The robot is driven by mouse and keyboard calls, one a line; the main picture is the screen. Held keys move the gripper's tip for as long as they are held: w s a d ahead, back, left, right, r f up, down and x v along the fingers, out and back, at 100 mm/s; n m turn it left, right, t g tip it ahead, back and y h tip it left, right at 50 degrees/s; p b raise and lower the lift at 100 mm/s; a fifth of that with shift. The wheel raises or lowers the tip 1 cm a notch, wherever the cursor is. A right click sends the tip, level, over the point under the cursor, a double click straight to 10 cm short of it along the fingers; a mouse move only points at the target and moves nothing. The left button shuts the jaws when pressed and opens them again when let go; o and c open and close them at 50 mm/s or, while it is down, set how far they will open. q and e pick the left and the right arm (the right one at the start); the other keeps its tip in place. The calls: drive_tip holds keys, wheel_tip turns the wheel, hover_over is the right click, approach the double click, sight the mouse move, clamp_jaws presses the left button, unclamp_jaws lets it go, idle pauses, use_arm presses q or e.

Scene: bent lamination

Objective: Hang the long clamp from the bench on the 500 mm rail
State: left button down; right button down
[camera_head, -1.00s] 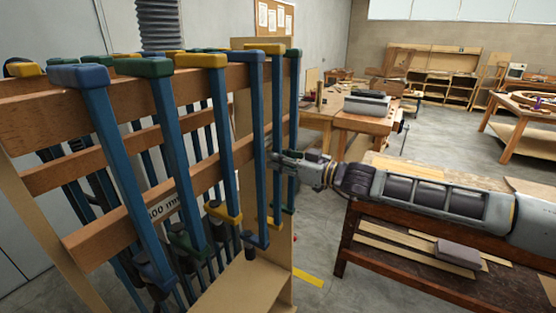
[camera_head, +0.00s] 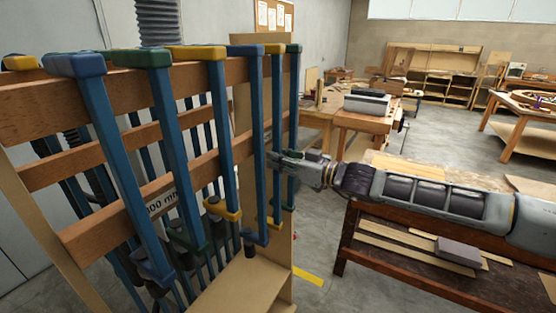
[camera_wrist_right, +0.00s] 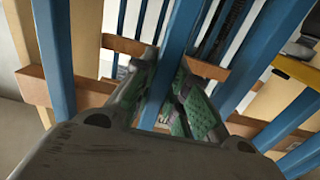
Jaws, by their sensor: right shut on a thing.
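Several long clamps with blue bars hang in a row on a wooden rack (camera_head: 45,107). Their heads are blue (camera_head: 75,64), green (camera_head: 141,58) or yellow (camera_head: 196,53). My right gripper (camera_head: 272,158) reaches in from the right at the row's far end, about halfway down the bars. In the wrist view its green-padded fingers (camera_wrist_right: 172,100) are shut around a blue clamp bar (camera_wrist_right: 178,62), which stands upright among the others. Which head belongs to that bar cannot be told. A label (camera_head: 161,203) ending in "00 mm" is partly hidden by a bar. My left gripper is out of view.
A dark wooden bench (camera_head: 342,240) with boards and a grey block (camera_head: 458,250) on its lower shelf stands beneath my right arm. Another workbench (camera_head: 372,122) is behind. Neighbouring bars stand close on both sides of the gripper.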

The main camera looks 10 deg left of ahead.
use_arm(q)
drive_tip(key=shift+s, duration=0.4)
use_arm(e)
drive_tip(key=shift+r, duration=0.15)
drive_tip(key=c, duration=1.4)
unclamp_jaws()
drive_tip(key=shift+c, duration=0.2)
drive_tip(key=shift+o, duration=0.5)
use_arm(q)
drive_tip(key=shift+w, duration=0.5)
use_arm(e)
drive_tip(key=shift+d+f, duration=0.15)
drive_tip(key=shift+f, duration=0.05)
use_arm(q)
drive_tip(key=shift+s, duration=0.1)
use_arm(e)
drive_tip(key=v, duration=1.1)
drive_tip(key=shift+d, duration=0.35)
drive_tip(key=shift+s, duration=0.15)
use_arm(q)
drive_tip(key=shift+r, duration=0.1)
use_arm(e)
drive_tip(key=shift+d, duration=0.15)
